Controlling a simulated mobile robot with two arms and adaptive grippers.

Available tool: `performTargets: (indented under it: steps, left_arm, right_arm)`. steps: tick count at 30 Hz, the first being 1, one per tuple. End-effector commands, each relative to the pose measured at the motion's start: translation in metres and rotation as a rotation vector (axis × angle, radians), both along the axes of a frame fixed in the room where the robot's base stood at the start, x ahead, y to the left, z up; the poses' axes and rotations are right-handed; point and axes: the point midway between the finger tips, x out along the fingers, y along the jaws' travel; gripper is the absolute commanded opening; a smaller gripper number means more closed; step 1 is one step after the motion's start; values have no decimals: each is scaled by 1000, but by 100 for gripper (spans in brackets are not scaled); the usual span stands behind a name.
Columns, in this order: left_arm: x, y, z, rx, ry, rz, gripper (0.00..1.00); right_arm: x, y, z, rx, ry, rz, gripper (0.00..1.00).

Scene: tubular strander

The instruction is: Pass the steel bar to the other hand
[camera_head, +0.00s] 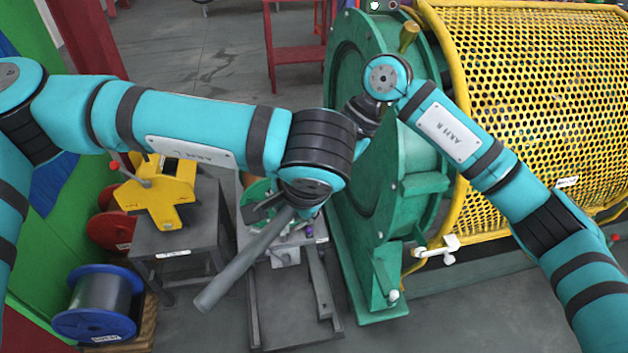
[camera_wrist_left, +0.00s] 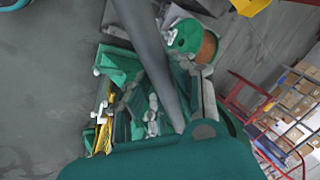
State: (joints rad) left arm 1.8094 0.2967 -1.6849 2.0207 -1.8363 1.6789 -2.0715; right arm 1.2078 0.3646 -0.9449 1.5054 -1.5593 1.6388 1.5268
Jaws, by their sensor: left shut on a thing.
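The steel bar (camera_head: 245,262) is a plain grey rod. It slants down to the left from my left gripper (camera_head: 288,212), which is shut on it near its upper end in the head view. The bar also shows in the left wrist view (camera_wrist_left: 150,50), running from the top edge down to the teal part of my arm at the bottom. My left wrist hides the bar's upper end in the head view. My right gripper (camera_head: 363,116) is partly hidden behind my left wrist, up and right of the bar and apart from it. Its fingers cannot be made out.
A green machine wheel (camera_head: 350,200) and a yellow mesh guard (camera_head: 540,80) stand on the right. A yellow block (camera_head: 158,195) sits on a grey stand at left, beside a blue spool (camera_head: 97,305). A grey frame (camera_head: 290,300) stands below the bar.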

Motion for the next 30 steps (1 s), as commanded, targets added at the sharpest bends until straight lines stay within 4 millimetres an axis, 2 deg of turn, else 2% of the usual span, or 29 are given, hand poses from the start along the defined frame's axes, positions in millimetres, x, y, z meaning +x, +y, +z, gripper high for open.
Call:
performTargets:
  steps: [9,10,15,25,30]
  left_arm:
    - [-2,-3,0,-5,3,-10,0]
    - [-2,-3,0,-5,4,-10,26]
    - [-2,-2,0,-5,4,-9,49]
    - [-2,-2,2,-3,2,-6,50]
    - [-11,-6,20,-5,-1,-7,50]
  right_arm:
    - [1,2,3,9,-4,-3,0]
    - [1,2,4,12,-6,-3,0]
    - [1,2,4,12,-5,-3,0]
    - [1,2,3,9,-3,-1,0]
    - [1,1,3,8,-3,-2,0]
